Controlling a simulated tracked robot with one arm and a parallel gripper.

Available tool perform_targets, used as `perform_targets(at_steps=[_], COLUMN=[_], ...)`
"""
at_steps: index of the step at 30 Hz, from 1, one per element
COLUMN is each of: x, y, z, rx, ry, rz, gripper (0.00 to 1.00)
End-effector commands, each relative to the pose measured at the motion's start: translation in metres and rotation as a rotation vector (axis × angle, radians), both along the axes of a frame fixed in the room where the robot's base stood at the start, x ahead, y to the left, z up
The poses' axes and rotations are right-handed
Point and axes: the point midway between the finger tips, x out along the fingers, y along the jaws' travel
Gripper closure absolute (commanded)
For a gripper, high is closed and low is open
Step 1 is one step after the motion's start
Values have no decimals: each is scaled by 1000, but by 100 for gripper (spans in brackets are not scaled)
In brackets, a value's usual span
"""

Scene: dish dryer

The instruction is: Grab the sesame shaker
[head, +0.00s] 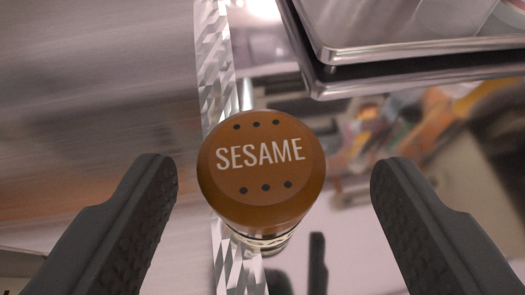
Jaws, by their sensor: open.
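The sesame shaker (260,172) stands in the middle of the head view, seen mostly from above. Its round brown lid carries the word SESAME and several dark dots; part of its body shows below the lid. My gripper (272,187) is open, with one dark ribbed finger on the left and one on the right. The shaker's lid appears between the two fingers, with a visible gap on each side. Neither finger appears to touch it. The lower part of the shaker is mostly hidden under its lid.
A metal tray or rack (420,50) with raised edges is at the upper right, close behind the shaker. A shiny textured strip (214,60) runs down behind the shaker. A smooth metallic surface (90,90) lies to the left. The right background is blurred.

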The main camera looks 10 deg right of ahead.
Motion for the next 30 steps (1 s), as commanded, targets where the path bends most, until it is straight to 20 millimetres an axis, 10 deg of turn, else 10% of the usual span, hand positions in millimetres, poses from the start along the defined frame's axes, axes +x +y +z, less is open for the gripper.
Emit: perform_targets(at_steps=[20,26,30], x=[44,44,44], y=[-3,-3,-3], z=[-23,-23,-23], rx=[1,1,1], ry=[2,1,1], rz=[-1,-1,-1], gripper=[36,83,85])
